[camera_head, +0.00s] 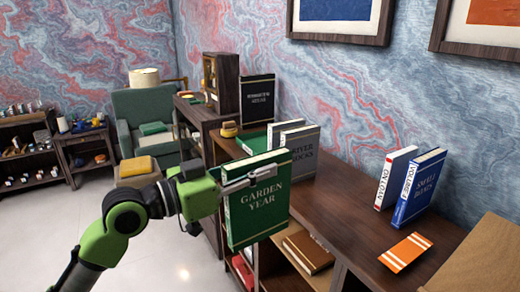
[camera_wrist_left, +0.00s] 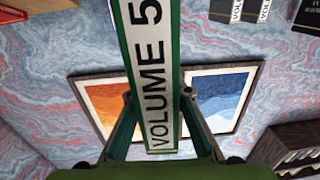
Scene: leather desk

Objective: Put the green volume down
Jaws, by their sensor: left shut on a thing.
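The green volume (camera_head: 258,200) has "Garden Year" on its cover and stands upright in my left gripper (camera_head: 240,178), in front of the dark wooden shelf top. In the left wrist view its spine (camera_wrist_left: 153,75) reads "Volume 5", and my left gripper (camera_wrist_left: 158,108) is shut on it with a finger on each side. In the head view the book hides part of the shelf's front edge. Whether its bottom touches anything is not clear; it appears held in front of the shelf. My right gripper does not show.
The shelf top (camera_head: 345,215) has bare room in the middle. Grey books (camera_head: 302,145) stand behind the green volume. Blue (camera_head: 420,188) and white (camera_head: 394,178) books stand at right, near an orange striped card (camera_head: 405,252). Brown books (camera_head: 308,252) lie on a lower shelf.

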